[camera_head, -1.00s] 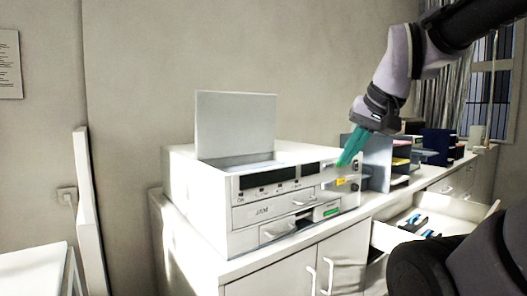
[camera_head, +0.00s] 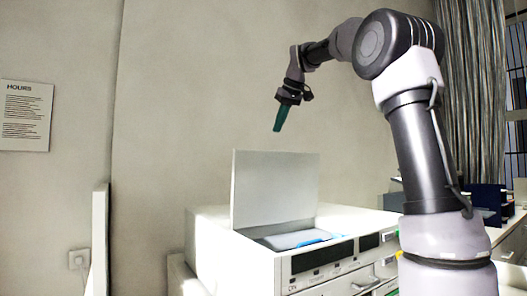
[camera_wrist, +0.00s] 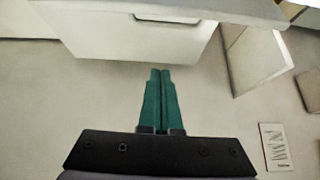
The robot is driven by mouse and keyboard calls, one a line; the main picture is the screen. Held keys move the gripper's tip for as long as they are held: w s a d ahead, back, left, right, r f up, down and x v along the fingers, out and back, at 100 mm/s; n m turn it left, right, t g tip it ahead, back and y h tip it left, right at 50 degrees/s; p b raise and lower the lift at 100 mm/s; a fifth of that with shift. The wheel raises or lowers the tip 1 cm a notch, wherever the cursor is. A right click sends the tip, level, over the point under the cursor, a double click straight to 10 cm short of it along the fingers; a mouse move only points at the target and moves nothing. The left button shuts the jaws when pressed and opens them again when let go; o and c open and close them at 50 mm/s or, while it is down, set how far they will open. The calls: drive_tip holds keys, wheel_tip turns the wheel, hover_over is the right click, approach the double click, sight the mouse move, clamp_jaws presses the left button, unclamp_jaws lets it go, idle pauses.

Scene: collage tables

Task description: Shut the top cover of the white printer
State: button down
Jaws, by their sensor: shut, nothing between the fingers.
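The white printer (camera_head: 215,232) stands on a white cabinet, its front with dark panels turned to the right. Its top cover (camera_head: 275,188) stands upright, open, and a grey and blue area shows in the opening in front of it. My gripper (camera_head: 278,128) is in the air above the cover's upper edge, its green fingers pointing down and touching nothing. In the wrist view the closed fingers (camera_wrist: 160,75) point at the large pale panel of the cover (camera_wrist: 140,42), with a visible gap to it. The fingers are together and empty.
My arm hides part of the printer's right side and the cabinet behind it. A blue organizer (camera_head: 487,203) stands further right. A sign (camera_head: 26,116) hangs on the wall at left. The space around the cover's top is free.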

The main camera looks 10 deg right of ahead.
drive_tip(key=x, duration=1)
drive_tip(key=shift+s+d+f, duration=0.15)
drive_tip(key=shift+s+d, duration=0.05)
drive_tip(key=shift+s, duration=0.35)
drive_tip(key=shift+s+d+f, duration=0.15)
drive_tip(key=shift+s+d, duration=0.05)
drive_tip(key=shift+s, duration=0.3)
drive_tip(key=shift+s+d+f, duration=0.15)
drive_tip(key=shift+s+d, duration=0.05)
drive_tip(key=shift+s, duration=0.35)
drive_tip(key=shift+s, duration=0.1)
